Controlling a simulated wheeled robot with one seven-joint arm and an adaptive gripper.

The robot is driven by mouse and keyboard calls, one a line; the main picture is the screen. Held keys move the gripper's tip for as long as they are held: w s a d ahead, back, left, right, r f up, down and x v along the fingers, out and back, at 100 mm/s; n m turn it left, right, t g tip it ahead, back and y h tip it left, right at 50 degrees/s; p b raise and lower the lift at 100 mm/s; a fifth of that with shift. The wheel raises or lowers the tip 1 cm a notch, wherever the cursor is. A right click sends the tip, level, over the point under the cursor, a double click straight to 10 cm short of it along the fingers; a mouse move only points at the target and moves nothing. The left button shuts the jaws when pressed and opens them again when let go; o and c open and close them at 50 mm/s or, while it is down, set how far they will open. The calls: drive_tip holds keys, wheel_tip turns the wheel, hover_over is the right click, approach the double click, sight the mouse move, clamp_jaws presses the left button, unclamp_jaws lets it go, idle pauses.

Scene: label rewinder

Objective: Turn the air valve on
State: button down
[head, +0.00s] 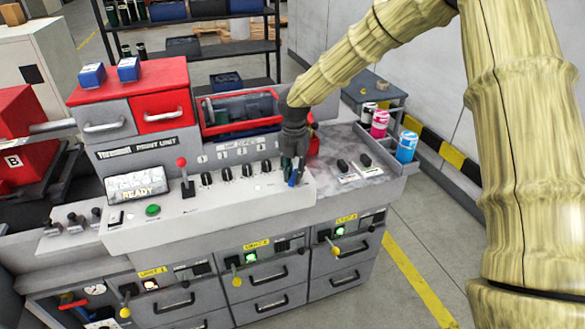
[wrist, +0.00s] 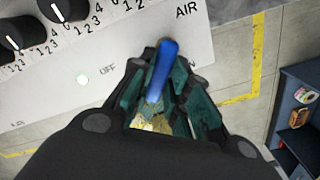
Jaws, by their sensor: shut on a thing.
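The air valve has a blue lever handle (wrist: 163,70) and a brass body (wrist: 153,124), seen in the wrist view below the "AIR" label. The handle runs from the brass body up toward that label. "OFF" is printed to its left; any marking to its right is mostly hidden by a finger. My gripper (wrist: 160,95) is shut on the blue handle, with a finger on each side. In the head view, my gripper (head: 291,170) is at the right end of the control panel, and a bit of blue handle (head: 293,179) shows at its fingertips.
Several black knobs (head: 227,173) and a red-topped lever (head: 184,175) stand left of my gripper on the panel (head: 240,190). A small red part (head: 314,143) is close to its right. Ink cans (head: 379,123) stand at the right end. Open floor lies beyond.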

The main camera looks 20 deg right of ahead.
drive_tip(key=shift+s+d+f+n, duration=0.1)
drive_tip(key=shift+s+d+n, duration=0.1)
drive_tip(key=shift+n, duration=0.5)
drive_tip(key=shift+p, duration=0.3)
drive_tip(key=c, duration=1.4)
unclamp_jaws()
drive_tip(key=shift+o, duration=0.2)
drive_tip(key=shift+w, duration=0.1)
wheel_tip(320, 180, up, 12)
